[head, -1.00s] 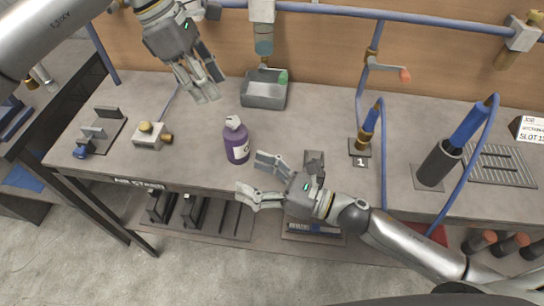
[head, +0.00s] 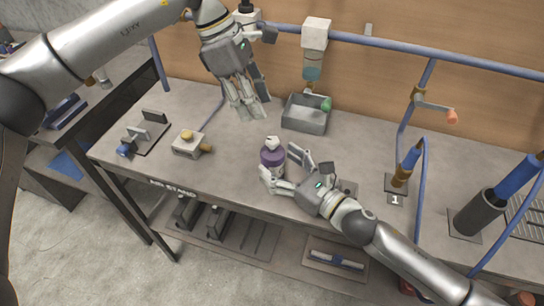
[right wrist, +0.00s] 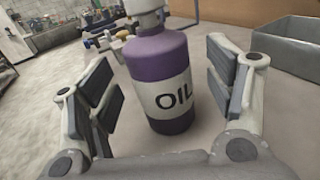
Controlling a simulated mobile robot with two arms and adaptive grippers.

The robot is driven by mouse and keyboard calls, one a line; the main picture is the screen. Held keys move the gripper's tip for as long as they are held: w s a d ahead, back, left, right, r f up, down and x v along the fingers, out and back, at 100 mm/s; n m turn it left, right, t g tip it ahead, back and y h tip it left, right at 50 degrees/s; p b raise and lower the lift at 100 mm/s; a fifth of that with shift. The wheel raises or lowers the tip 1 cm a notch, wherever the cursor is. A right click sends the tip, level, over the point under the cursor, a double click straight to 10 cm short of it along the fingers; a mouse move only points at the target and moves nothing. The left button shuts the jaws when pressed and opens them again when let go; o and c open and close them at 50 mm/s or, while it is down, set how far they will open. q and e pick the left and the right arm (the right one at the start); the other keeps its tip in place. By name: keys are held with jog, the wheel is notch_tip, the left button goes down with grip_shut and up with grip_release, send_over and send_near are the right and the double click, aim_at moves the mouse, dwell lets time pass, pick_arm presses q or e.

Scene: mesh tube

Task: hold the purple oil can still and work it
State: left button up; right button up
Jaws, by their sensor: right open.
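The purple oil can (head: 272,154) stands upright on the bench, with a pale cap and a white label. In the right wrist view the can (right wrist: 158,62) is between the two fingers, with "OIL" on its label. My right gripper (head: 287,167) is open around the can; in the right wrist view its fingers (right wrist: 165,95) show gaps on both sides of it. My left gripper (head: 250,108) hangs above the bench, behind and left of the can, apart from it. Its fingers point down, and I cannot tell how far they are parted.
A grey open bin (head: 303,118) sits behind the can, under a hanging dispenser (head: 313,50). A small block with brass knobs (head: 189,146) and a clamp fixture (head: 146,133) lie to the left. A hose stand (head: 480,213) is at the right.

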aim_at(271, 158)
jog(key=shift+x, duration=1.6)
